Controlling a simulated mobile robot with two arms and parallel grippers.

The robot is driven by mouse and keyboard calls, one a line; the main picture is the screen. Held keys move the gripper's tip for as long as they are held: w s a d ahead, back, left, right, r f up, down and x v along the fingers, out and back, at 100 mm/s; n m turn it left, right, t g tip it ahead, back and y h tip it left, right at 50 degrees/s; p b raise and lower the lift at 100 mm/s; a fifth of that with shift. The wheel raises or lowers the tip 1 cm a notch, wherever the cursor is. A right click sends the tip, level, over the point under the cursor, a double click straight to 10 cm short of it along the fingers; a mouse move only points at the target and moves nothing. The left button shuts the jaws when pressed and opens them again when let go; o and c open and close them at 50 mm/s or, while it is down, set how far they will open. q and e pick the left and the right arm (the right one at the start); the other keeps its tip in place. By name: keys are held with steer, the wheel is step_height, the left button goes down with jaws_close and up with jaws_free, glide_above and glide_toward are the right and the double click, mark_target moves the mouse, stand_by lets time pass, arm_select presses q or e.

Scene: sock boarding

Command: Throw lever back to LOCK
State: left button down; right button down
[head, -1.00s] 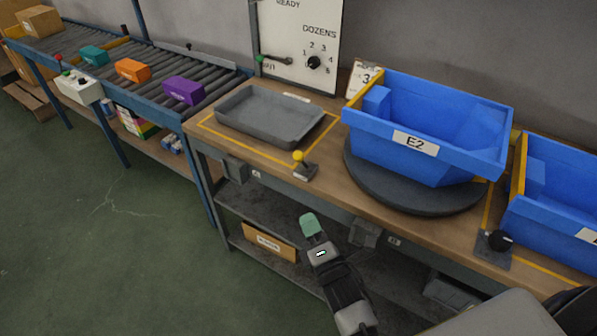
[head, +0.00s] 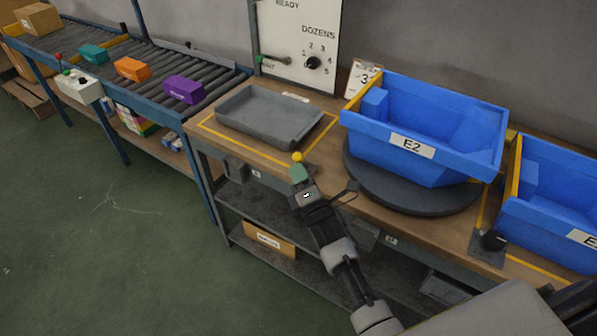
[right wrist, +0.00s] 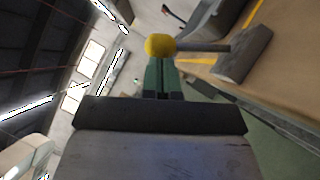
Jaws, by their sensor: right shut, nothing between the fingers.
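The lever with a yellow knob (head: 297,157) stands at the front edge of the workbench, left of the turntable. In the right wrist view the knob (right wrist: 160,46) is on a grey shaft leading right to a grey base block (right wrist: 243,55). My right gripper (head: 298,172) has green fingertips and is shut and empty, right at the knob's near side. In the right wrist view the closed fingertips (right wrist: 164,72) end just below the knob; I cannot tell if they touch. The gripper hides the lever base in the head view. No LOCK mark is readable. My left gripper is not in view.
A blue bin E2 (head: 412,146) sits on a dark round turntable (head: 378,193) right of the lever. A grey tray (head: 264,137) lies behind it to the left. A black knob (head: 494,240) and a second blue bin (head: 560,225) are at the right.

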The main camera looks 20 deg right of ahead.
steer(key=shift+w+d+r+m+p, duration=0.15)
steer(key=shift+r+m+p, duration=0.1)
steer(key=shift+m+p, duration=0.25)
steer(key=w+d+r+m+g+p, duration=0.1)
steer(key=m+p, duration=0.1)
steer(key=p, duration=0.2)
steer(key=d+r+m+g+p, duration=0.1)
steer(key=m+g+p, duration=0.1)
steer(key=p, duration=0.2)
steer(key=w+d+r+m+g+h+p, duration=0.1)
steer(key=m+p, duration=0.1)
steer(key=p, duration=0.2)
steer(key=shift+w+d+r+g, duration=0.3)
steer(key=shift+w+d+g, duration=0.05)
steer(key=shift+g, duration=0.05)
steer(key=shift+w+d+f+m+g+p, duration=0.15)
steer(key=shift+w+d+m+g+p, duration=0.55)
steer(key=shift+d+m+p, duration=0.25)
steer(key=shift+w+d+f, duration=0.2)
steer(key=shift+w, duration=0.05)
steer(key=shift+r, duration=0.1)
